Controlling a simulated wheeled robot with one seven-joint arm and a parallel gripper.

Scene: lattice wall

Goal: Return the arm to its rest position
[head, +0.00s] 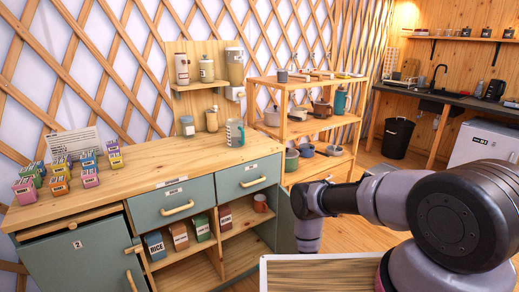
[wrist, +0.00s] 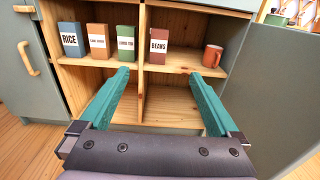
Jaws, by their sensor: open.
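My gripper (wrist: 159,75) is open and empty in the wrist view, its two teal fingers spread apart. It faces the open lower compartment of the cabinet (head: 219,258), with the bare bottom boards between and beyond the fingers. In the head view my arm reaches in from the right, and its end hangs low in front of the cabinet's right side. The fingers themselves are not visible there.
On the cabinet shelf stand a rice box (wrist: 71,39), a beans box (wrist: 159,45), other boxes and an orange mug (wrist: 212,56). An open door (wrist: 278,85) stands on the right. A shelf rack (head: 305,125) stands behind.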

